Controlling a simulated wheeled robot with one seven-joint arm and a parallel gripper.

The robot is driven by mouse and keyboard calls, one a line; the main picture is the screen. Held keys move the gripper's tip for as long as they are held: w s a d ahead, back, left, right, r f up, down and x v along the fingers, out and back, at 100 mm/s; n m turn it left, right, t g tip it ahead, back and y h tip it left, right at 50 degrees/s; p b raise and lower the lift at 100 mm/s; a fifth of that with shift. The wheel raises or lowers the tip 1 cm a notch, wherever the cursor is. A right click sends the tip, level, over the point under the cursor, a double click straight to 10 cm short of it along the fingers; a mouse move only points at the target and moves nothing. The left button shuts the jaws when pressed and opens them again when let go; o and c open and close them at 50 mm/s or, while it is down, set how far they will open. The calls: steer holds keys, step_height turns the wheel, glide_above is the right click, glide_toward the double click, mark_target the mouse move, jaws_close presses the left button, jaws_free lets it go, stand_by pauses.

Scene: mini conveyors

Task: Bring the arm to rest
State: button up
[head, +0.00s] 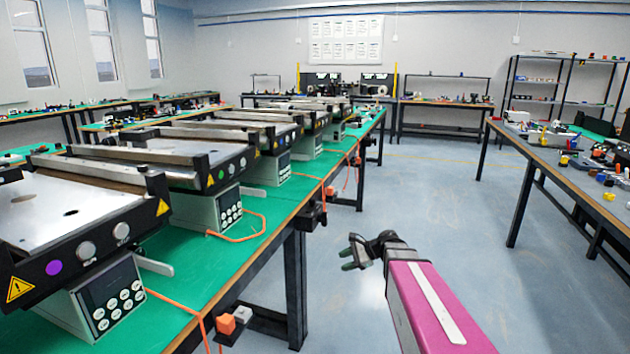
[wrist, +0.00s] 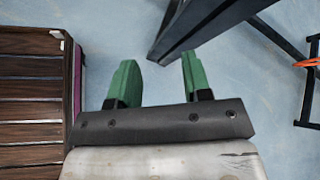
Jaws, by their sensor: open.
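My gripper (head: 349,258) shows in the head view over the open floor, to the right of the green-topped conveyor table (head: 262,242). My magenta arm link (head: 432,300) reaches up to it from the lower right. In the wrist view the gripper's two green fingers (wrist: 157,82) stand apart with nothing between them. Blue-grey floor and a dark table leg (wrist: 195,32) lie beyond the fingers.
Several mini conveyors (head: 80,215) line the green table, with orange cables hanging at its edge. A workbench (head: 560,165) with small parts stands at the right. The floor (head: 420,190) between them is clear. A brown slatted surface (wrist: 30,90) fills the wrist view's left side.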

steer(key=s+d+f+n+g+h, duration=0.1)
steer(key=s+d+f+n+h, duration=0.2)
steer(key=s+n+h, duration=0.2)
steer(key=s+d+f+n+g+h, duration=0.1)
steer(key=s+d+f+n+h, duration=0.2)
steer(key=s+n+h, duration=0.3)
steer(key=shift+s+d+f+n, duration=0.45)
steer(key=shift+s+n, duration=1.15)
steer(key=shift+s, duration=0.45)
